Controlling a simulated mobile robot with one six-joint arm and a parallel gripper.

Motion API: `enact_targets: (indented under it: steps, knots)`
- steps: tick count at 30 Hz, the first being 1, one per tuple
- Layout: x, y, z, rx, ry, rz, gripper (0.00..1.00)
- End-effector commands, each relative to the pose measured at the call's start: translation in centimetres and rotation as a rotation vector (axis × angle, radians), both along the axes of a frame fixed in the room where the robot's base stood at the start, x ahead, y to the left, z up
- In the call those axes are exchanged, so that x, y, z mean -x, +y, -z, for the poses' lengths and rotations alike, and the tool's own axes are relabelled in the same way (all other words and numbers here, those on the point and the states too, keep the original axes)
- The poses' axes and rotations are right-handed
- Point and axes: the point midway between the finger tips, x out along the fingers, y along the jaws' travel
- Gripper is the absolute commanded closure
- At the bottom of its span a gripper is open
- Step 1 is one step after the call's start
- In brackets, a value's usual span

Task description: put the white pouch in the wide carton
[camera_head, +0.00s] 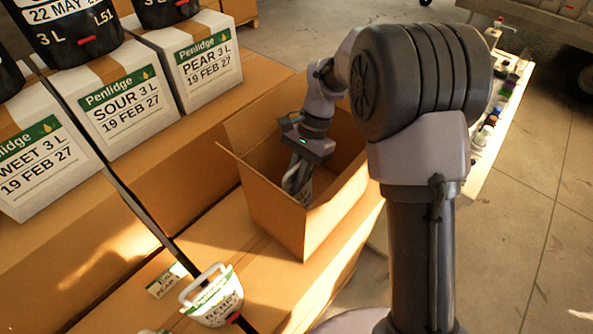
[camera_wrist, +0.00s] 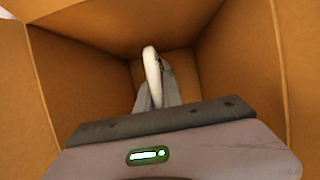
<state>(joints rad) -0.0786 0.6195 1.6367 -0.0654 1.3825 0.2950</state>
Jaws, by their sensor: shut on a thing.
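The wide carton (camera_head: 275,215) is an open brown cardboard box in the middle of the head view. Its inner walls (camera_wrist: 235,65) surround my gripper in the wrist view. My gripper (camera_head: 298,178) reaches down into the carton and is shut on the white pouch (camera_head: 306,191). In the wrist view the pouch (camera_wrist: 152,72) shows as a narrow pale edge between the fingers (camera_wrist: 158,95). The pouch hangs inside the carton walls. I cannot tell whether it touches the carton floor.
White labelled boxes (camera_head: 128,97) stand on brown cartons at the left. A narrow shelf of small bottles (camera_head: 490,130) lies behind my arm at the right. Open floor (camera_head: 535,225) is at the far right.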

Motion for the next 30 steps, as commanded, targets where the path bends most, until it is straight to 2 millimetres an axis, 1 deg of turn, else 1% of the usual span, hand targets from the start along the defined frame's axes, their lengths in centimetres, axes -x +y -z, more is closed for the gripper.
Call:
enact_targets:
  steps: [1,2,8,12,13,15,16,24,26,27,29,30]
  knots:
    - [0.0,0.0,0.8,-0.001,-0.001,0.000,1.00]
    - [0.0,0.0,1.0,-0.001,-0.001,0.000,1.00]
    - [0.0,0.0,0.8,-0.001,-0.001,0.001,1.00]
    - [0.0,0.0,1.2,-0.001,-0.001,0.001,1.00]
    - [0.0,0.0,1.2,0.000,0.000,0.000,0.83]
    - [0.0,0.0,1.2,0.000,0.000,0.000,0.70]
    - [0.0,0.0,1.2,0.000,0.000,0.000,0.68]
    - [0.0,0.0,1.1,0.000,0.000,0.000,0.68]
    - [-0.1,0.0,0.6,0.000,-0.001,0.000,0.68]
    - [-0.3,-0.2,0.0,0.000,-0.003,0.001,0.68]
    - [-0.7,-0.6,-1.4,0.000,-0.003,0.002,0.68]
    - [-1.0,-1.0,-2.6,0.000,-0.004,0.001,0.68]
